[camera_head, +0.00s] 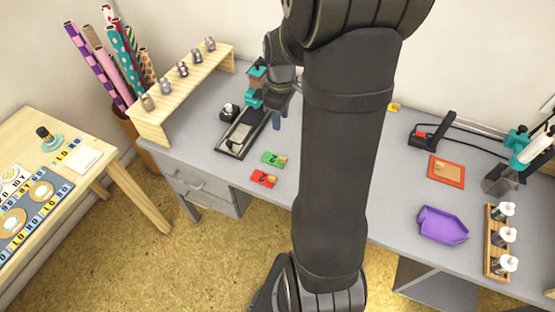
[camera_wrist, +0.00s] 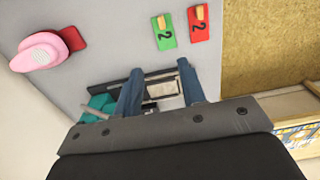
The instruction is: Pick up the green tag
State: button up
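The green tag (camera_head: 272,159) lies flat on the grey desk, with a dark 2 and a tan piece at one end. In the wrist view, the green tag (camera_wrist: 166,38) is beyond my fingertips, near the top. My gripper (camera_wrist: 158,78) is open and empty; its two blue fingers are spread above a black tray-like device. In the head view one blue fingertip (camera_head: 276,121) shows behind the green tag, apart from it; my arm hides part of the scene.
A similar red tag (camera_head: 262,178) lies beside the green tag, nearer the desk's front edge. The black device (camera_head: 241,130) with a teal part stands to its left. A pink rounded object (camera_wrist: 42,49) shows at left in the wrist view. Bare desk separates it from the tags.

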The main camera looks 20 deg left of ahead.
send_over(281, 158)
jog(key=f, duration=1.2)
jog(key=shift+w+a, duration=0.25)
jog(key=shift+w, duration=0.05)
jog(key=f, duration=0.4)
jog(key=shift+s+d, duration=0.3)
jog(key=shift+f, duration=0.6)
grip_shut()
